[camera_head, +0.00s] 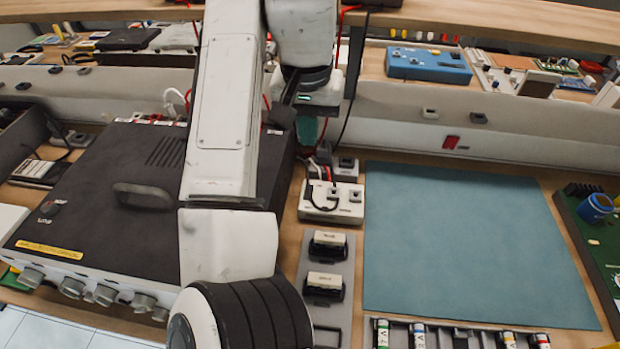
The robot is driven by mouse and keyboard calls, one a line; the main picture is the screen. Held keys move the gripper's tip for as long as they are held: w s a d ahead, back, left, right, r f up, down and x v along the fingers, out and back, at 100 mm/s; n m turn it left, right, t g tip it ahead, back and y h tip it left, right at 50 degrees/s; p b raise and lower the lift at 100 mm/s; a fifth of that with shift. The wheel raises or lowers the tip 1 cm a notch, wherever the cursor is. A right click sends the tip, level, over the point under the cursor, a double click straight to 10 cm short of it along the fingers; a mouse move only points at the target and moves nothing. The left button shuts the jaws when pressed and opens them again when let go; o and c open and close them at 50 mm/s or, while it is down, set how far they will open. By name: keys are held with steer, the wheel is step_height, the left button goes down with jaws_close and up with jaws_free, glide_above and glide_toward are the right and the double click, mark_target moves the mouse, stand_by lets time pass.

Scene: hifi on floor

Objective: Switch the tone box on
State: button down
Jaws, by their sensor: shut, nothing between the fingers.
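No label that I can read names the tone box. A large dark-topped box (110,180) stands at the left, with a handle on its lid, a small round control near its left edge and several grey knobs along its front. A blue box (428,65) with small parts on its top stands at the back, right of centre. I cannot tell from the picture which one is the tone box. My gripper (308,118) is beyond the right back corner of the dark-topped box, pointing down. It is shut and empty. My arm hides part of the dark-topped box, and the fingertips are hard to make out.
A white socket block (331,203) with cables stands right of the dark-topped box. A grey plate (326,275) with two black-and-cream blocks lies in front of it. A blue-green mat (470,240) is clear. Batteries in a tray (450,335) line its front edge.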

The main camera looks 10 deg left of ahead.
mark_target(310, 187)
steer(key=f, duration=0.4)
steer(key=w+f, duration=0.1)
steer(key=f, duration=0.3)
steer(key=f+b, duration=0.1)
steer(key=f, duration=0.4)
steer(key=shift+w+f, duration=0.1)
steer(key=shift+w, duration=0.15)
steer(key=shift+f, duration=0.4)
steer(key=shift+w+d, duration=0.1)
steer(key=shift+f, duration=0.2)
steer(key=shift+p, duration=0.4)
steer(key=shift+s+r+p, duration=0.15)
steer(key=shift+s+p, duration=0.6)
steer(key=shift+p, duration=0.05)
